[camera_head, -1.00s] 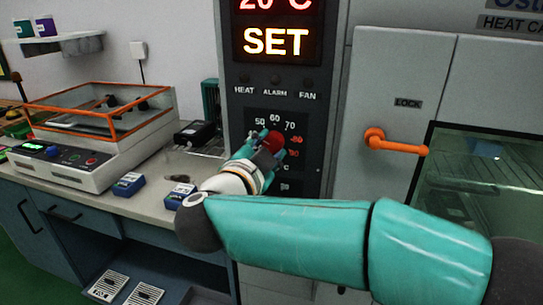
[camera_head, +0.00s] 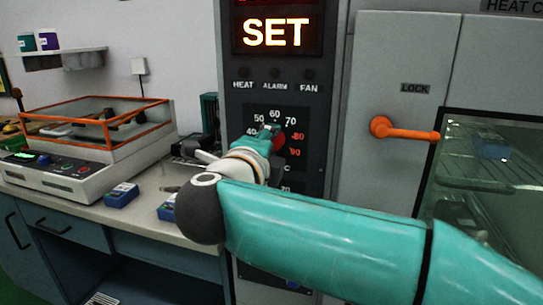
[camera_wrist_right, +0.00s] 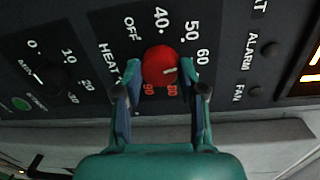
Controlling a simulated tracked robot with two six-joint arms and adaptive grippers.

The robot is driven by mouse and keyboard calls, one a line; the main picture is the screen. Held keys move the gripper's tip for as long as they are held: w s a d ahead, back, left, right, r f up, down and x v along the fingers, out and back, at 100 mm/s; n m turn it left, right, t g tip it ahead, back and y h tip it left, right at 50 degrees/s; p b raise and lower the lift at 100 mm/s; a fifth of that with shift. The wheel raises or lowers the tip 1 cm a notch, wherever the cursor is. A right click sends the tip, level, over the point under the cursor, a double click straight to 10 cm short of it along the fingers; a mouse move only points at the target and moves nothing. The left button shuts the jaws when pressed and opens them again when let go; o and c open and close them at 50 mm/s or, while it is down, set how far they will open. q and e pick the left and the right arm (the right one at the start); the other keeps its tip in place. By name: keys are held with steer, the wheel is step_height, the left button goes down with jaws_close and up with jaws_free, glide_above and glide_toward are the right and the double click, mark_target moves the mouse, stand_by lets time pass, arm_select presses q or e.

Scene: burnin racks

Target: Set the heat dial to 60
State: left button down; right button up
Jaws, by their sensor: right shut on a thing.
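The red heat dial (camera_head: 280,144) is on the dark control panel, inside a ring of numbers from 40 to 90. My right gripper (camera_head: 271,133) reaches it from the lower left, and its fingers hide part of the dial. In the right wrist view the dial (camera_wrist_right: 159,66) sits between the fingertips of my right gripper (camera_wrist_right: 161,72), which is shut on it. A short pale mark on the dial points right, roughly toward 60 or just below it; the 70 is hidden there. The red display (camera_head: 276,33) reads SET. My left gripper is out of view.
An orange door handle (camera_head: 404,131) sticks out right of the panel. A second, smaller dial (camera_wrist_right: 50,76) with numbers from 0 is beside the heat dial. The bench at left holds an orange-framed clear box (camera_head: 95,122) and blue blocks (camera_head: 122,195).

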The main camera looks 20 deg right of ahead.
steer(key=shift+d+f+m+b, duration=0.1)
steer(key=shift+f+m+b, duration=0.25)
steer(key=shift+m+b, duration=0.45)
steer(key=shift+m, duration=0.3)
steer(key=o, duration=1)
steer(key=shift+s, duration=0.1)
steer(key=shift+o, duration=0.7)
steer(key=shift+r, duration=0.2)
steer(key=v, duration=1.2)
